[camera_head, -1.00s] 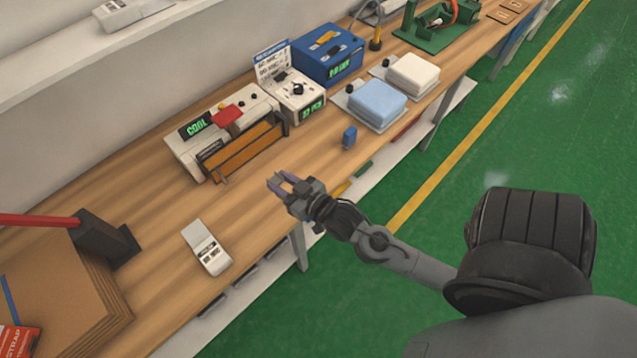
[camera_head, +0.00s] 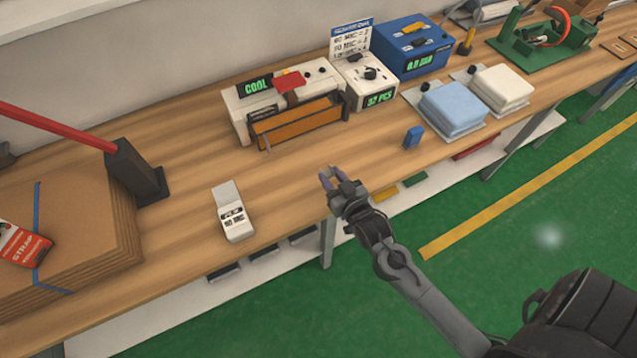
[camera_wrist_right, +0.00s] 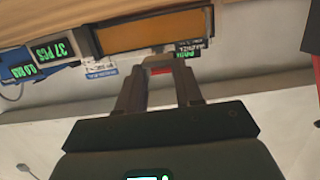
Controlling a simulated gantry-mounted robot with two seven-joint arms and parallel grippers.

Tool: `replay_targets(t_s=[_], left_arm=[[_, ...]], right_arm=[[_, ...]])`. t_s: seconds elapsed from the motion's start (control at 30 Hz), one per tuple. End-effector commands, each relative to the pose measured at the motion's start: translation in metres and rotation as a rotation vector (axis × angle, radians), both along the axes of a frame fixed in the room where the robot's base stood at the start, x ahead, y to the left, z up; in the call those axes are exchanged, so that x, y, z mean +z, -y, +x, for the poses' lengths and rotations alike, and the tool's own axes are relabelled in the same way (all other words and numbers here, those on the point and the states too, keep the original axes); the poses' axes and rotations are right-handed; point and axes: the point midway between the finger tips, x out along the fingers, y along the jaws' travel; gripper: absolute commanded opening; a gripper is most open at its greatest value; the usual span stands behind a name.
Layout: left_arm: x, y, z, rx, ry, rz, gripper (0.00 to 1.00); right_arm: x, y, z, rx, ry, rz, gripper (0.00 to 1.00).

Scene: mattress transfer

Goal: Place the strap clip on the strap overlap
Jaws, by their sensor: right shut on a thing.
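A blue strap (camera_head: 36,240) runs over a stack of flat brown cardboard (camera_head: 85,225) at the left end of the bench in the head view. I cannot make out the strap overlap. My right gripper (camera_head: 328,178) is over the bench's front edge, well right of the stack. In the right wrist view its fingers (camera_wrist_right: 163,72) are shut on a small grey piece (camera_wrist_right: 163,60), which looks like the strap clip. The clip is too small to tell in the head view. My left gripper is not in view.
A red package marked STRAP (camera_head: 22,243) lies on the stack. A white handheld device (camera_head: 232,212) lies between stack and gripper. A sealer (camera_head: 285,105) and a blue block (camera_head: 413,137) stand to the right.

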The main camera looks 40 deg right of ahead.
Motion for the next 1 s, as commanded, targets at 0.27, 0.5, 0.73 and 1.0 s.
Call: replay_targets(t_s=[0.27,0.5,0.73,1.0], left_arm=[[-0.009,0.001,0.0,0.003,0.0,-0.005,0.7],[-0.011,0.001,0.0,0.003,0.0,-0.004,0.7],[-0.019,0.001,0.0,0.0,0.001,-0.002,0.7],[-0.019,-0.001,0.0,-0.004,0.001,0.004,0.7]], right_arm=[[-0.024,-0.012,0.037,0.0,0.0,0.0,0.07],[-0.032,-0.014,0.043,0.0,-0.002,-0.001,0.07],[-0.06,-0.014,0.042,0.0,-0.003,0.001,0.07],[-0.067,-0.014,0.042,0.0,0.0,0.001,0.07]])
